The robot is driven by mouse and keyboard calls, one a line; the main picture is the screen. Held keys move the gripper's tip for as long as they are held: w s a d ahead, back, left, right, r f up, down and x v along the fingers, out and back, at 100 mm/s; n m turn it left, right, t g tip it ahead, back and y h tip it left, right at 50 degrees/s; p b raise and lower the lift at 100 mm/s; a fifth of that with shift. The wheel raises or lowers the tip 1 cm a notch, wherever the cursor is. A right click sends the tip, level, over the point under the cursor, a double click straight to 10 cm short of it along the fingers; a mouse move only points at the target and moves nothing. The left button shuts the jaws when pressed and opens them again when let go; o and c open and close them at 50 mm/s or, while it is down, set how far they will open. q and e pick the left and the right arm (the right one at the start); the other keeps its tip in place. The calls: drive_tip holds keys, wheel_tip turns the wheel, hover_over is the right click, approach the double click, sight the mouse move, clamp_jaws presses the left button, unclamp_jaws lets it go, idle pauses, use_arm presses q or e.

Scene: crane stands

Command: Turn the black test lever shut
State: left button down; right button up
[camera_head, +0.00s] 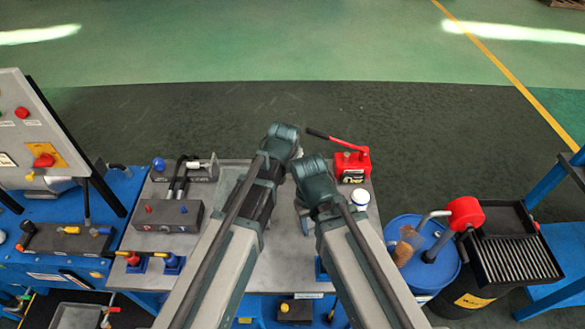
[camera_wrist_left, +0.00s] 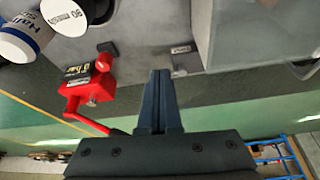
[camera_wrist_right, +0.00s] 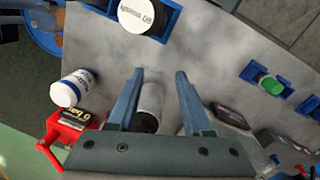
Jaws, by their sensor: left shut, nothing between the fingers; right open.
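Dark lever-like parts show in the head view: a thin black upright (camera_head: 86,200) by the valve block (camera_head: 66,242) on the left bench, and two black rods (camera_head: 179,176) among the grey blocks on the table. I cannot tell which is the black test lever. My left gripper (camera_wrist_left: 160,74) is shut and empty, beside a red unit (camera_wrist_left: 92,88) with a red arm; in the head view its fingers are mostly hidden behind the wrist. My right gripper (camera_wrist_right: 160,74) is open above the table, with a pale cylinder (camera_wrist_right: 150,104) showing between its fingers.
The red unit (camera_head: 352,164) and a white tub (camera_head: 360,198) stand at the table's right edge. A blue drum (camera_head: 420,262) and a black bin (camera_head: 508,270) stand further right. A panel with red buttons (camera_head: 38,135) rises at the left. The floor behind is clear.

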use_arm(q)
drive_tip(key=shift+f, duration=0.1)
use_arm(e)
drive_tip(key=shift+f, duration=0.15)
use_arm(q)
drive_tip(key=b+x, duration=1)
drive_tip(key=shift+f, duration=0.2)
use_arm(e)
wheel_tip(320, 180, down, 10)
drive_tip(key=shift+r, duration=0.15)
use_arm(q)
drive_tip(key=w, duration=0.3)
drive_tip(key=shift+d+r+p, duration=0.15)
drive_tip(key=shift+r+p, duration=0.2)
drive_tip(key=shift+p, duration=0.05)
use_arm(e)
drive_tip(key=shift+r, duration=0.35)
use_arm(q)
drive_tip(key=shift+w, duration=0.5)
drive_tip(key=shift+w+d, duration=0.35)
drive_tip(key=shift+w, duration=0.45)
drive_tip(key=shift+s, duration=0.15)
